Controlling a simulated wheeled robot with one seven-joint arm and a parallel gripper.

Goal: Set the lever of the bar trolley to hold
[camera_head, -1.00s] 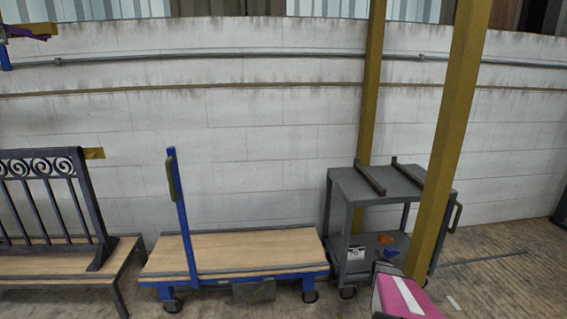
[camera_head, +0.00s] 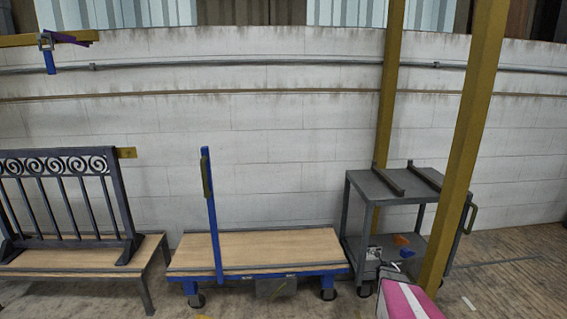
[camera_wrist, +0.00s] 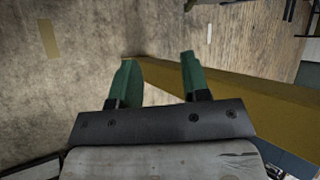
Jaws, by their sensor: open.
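A blue flatbed trolley with a wooden deck (camera_head: 265,248) stands in the middle of the head view, with a tall blue post and an olive grip. A grey plate (camera_head: 277,288) with a thin yellowish mark hangs at its front edge. A grey two-shelf trolley (camera_head: 400,190) stands to its right, with two dark bars on top and an olive handle at its right end. I cannot tell which is the bar trolley, and no lever is clearly readable. My gripper (camera_wrist: 158,75) shows its green fingers apart and nothing between them, above the wooden floor in the wrist view.
A yellow post (camera_head: 466,145) stands in front of the grey trolley; another yellow post (camera_head: 389,100) is behind it. A low bench (camera_head: 146,262) with a dark railing (camera_head: 68,205) is at the left. A white wall closes the back.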

